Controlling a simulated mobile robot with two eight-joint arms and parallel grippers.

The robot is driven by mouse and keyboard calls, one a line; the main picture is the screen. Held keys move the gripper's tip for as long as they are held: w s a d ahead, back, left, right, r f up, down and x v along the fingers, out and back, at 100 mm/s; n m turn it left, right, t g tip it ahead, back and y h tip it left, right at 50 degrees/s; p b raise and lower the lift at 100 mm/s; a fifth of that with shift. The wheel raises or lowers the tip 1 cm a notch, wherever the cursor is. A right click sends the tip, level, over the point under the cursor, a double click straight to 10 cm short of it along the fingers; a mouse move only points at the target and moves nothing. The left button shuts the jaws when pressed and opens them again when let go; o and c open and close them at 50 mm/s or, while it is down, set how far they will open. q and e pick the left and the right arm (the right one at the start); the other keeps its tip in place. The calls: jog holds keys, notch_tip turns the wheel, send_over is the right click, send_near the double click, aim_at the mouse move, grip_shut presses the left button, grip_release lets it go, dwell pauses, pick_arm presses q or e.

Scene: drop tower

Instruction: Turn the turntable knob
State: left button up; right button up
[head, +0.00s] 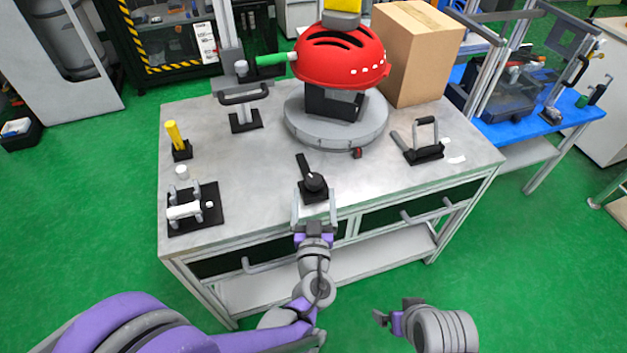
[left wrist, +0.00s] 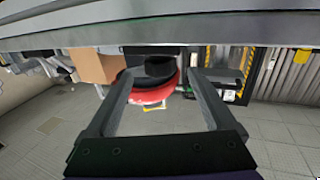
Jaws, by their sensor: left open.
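The black knob (head: 314,182) with a pointed lever sits on a black base at the front edge of the metal table. The round grey turntable (head: 335,136) behind it carries a red helmet (head: 340,58) on a black stand. My left gripper (head: 315,197) is open at the table's front edge, its fingers on either side of the knob's base; I cannot tell if they touch it. In the left wrist view, upside down, the open fingers (left wrist: 165,88) frame a dark rounded shape before the red helmet. My right gripper (head: 393,314) is low, in front of the table, away from the knob.
A cardboard box (head: 417,52) stands at the back right of the table. A black clamp (head: 420,145) is at right; a white-handled fixture (head: 194,208) and yellow post (head: 175,138) are at left. Handles (head: 285,262) stick out from the table's front.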

aim_at(314, 188)
pick_arm(q)
jog(key=shift+w, duration=2.8)
jog(key=c, duration=1.4)
